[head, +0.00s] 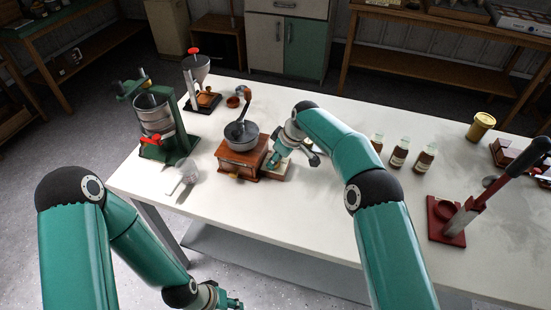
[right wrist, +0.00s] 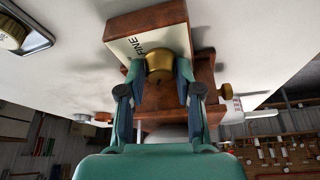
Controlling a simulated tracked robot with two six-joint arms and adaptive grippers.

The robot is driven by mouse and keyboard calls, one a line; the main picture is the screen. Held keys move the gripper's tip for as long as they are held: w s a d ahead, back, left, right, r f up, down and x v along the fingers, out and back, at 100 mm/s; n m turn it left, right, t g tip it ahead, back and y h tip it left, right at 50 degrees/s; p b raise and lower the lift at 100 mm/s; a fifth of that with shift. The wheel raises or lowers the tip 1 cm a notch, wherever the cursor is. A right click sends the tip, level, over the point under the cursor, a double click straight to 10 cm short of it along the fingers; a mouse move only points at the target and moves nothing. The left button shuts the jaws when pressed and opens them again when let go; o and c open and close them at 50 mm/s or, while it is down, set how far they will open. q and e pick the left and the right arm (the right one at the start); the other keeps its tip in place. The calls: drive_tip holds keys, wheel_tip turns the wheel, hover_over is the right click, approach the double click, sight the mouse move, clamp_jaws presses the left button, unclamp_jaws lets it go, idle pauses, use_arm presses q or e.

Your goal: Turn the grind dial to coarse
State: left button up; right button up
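The wooden coffee grinder (head: 238,163) with a grey bowl and crank stands on the white table. At its right side is a small wooden base with a pale plate (right wrist: 133,50); the word FINE is readable on it in the right wrist view, and other markings are hidden. The brass grind dial (right wrist: 160,65) sits on this plate. My right gripper (right wrist: 160,78) has a finger on each side of the dial, seemingly touching it; it also shows beside the grinder in the head view (head: 274,161). My left gripper (head: 230,304) is at the bottom edge, away from the table items.
Several brown bottles (head: 399,152) and a red lever press (head: 447,220) are to the right. The table's front middle is clear.

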drive_tip(key=shift+o, duration=0.5)
drive_tip(key=v, duration=1.2)
